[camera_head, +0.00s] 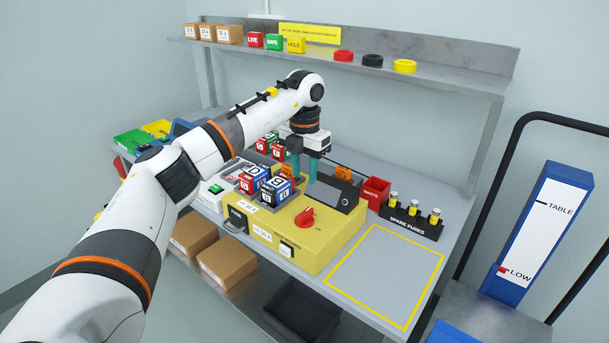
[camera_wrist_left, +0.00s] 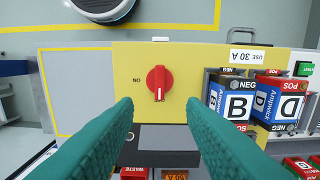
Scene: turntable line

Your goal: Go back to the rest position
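My left gripper (camera_head: 305,181) hangs over the back part of the yellow box, its teal fingers pointing down. In the left wrist view my left gripper (camera_wrist_left: 160,104) has its two fingers well apart with nothing between them. The yellow box (camera_head: 330,239) has a red knob (camera_head: 305,217) on its top; the knob also shows in the left wrist view (camera_wrist_left: 158,83), beyond the fingertips. Battery blocks B (camera_head: 276,190) and D (camera_head: 250,178) stand side by side in the box, left of the gripper. My right gripper is in neither view.
A red waste bin (camera_head: 375,193) and a spare fuse rack (camera_head: 411,222) with several fuses stand right of the box. A yellow-outlined area (camera_head: 385,277) on the table is empty. A shelf (camera_head: 428,74) with cartons, coloured blocks and rings runs above. A blue post (camera_head: 538,230) stands at right.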

